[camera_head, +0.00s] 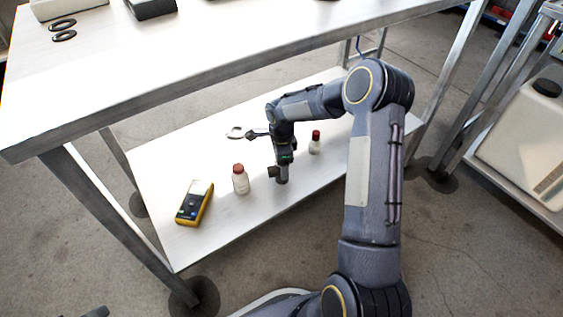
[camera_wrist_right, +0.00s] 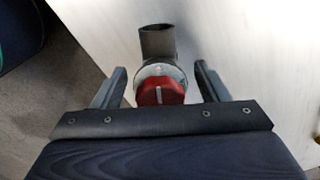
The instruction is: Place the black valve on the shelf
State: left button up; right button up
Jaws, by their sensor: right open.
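The black valve (camera_head: 282,176) is at the lower shelf (camera_head: 200,146) of the metal table, just below my right gripper (camera_head: 284,160). In the right wrist view the valve (camera_wrist_right: 158,42) shows a dark tube, a metal collar and a red knob with a pale line. My right gripper (camera_wrist_right: 160,85) is open, with one finger on each side of the red knob and a visible gap on both sides. In the head view the wrist hides the knob. Only a dark sliver at the bottom left edge of the head view may belong to my left gripper (camera_head: 96,312).
On the lower shelf are a yellow meter (camera_head: 195,203), a red-capped bottle (camera_head: 240,180), another red-capped bottle (camera_head: 315,143) and a ring-ended tool (camera_head: 238,132). A rack with a white canister (camera_head: 530,130) stands at right.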

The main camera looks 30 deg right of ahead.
jog(key=shift+r, duration=0.1)
notch_tip(320, 180, up, 8)
jog(key=p, duration=0.3)
jog(key=shift+p, duration=0.3)
jog(key=shift+f, duration=0.2)
